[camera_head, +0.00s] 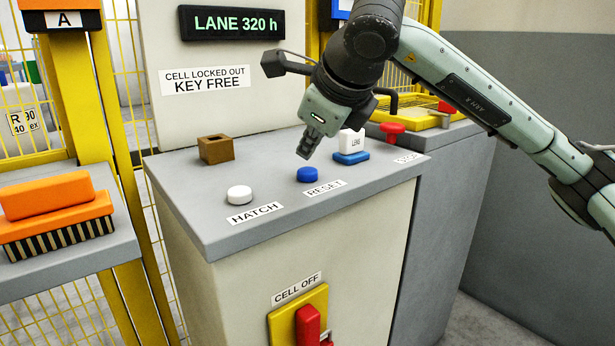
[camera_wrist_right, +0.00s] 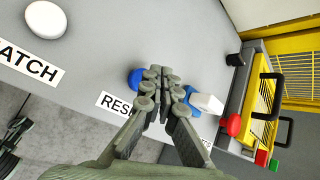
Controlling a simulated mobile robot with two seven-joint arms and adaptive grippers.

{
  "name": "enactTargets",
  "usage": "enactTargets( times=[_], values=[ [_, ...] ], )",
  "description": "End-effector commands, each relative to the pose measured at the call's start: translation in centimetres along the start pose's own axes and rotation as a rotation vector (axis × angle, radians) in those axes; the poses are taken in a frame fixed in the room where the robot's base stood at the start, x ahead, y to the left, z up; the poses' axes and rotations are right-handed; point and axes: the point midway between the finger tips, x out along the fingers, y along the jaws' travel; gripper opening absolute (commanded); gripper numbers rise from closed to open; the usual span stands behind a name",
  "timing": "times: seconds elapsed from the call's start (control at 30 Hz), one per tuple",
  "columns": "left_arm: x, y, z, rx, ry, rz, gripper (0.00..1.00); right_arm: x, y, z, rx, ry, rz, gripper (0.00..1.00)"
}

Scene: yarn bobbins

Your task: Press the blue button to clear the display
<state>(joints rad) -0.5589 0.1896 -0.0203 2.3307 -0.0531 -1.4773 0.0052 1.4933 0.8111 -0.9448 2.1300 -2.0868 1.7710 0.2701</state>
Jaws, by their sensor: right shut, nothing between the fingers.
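The blue button (camera_head: 307,174) sits on the grey console top behind a label reading RESET (camera_head: 324,187). The blue button also shows in the right wrist view (camera_wrist_right: 135,79), partly hidden behind the fingers. My right gripper (camera_head: 304,155) is shut and empty, its fingertips just above the blue button; I cannot tell if they touch it. The same fingers fill the middle of the right wrist view (camera_wrist_right: 160,75). The display (camera_head: 232,22) on the upright panel reads LANE 320 h in green letters. My left gripper is not in view.
A white button (camera_head: 239,195) labelled HATCH is to the left. A brown block (camera_head: 215,149) stands behind it. A white and blue block (camera_head: 351,146) is close behind the gripper. A red button (camera_head: 392,131) is farther right. An orange brush (camera_head: 56,214) lies on the left shelf.

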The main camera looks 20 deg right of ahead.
Motion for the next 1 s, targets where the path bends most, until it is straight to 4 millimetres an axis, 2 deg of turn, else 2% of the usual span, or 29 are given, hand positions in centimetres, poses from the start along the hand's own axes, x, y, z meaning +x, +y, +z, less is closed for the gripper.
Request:
enactTargets(
  times=[0.2,1.0],
  values=[
    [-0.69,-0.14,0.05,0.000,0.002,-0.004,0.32,0.20,0.14,-0.13,0.000,0.000,0.000,0.00],
    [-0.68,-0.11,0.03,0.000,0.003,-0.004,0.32,0.18,0.13,-0.12,0.000,0.000,0.000,0.00]
  ],
)
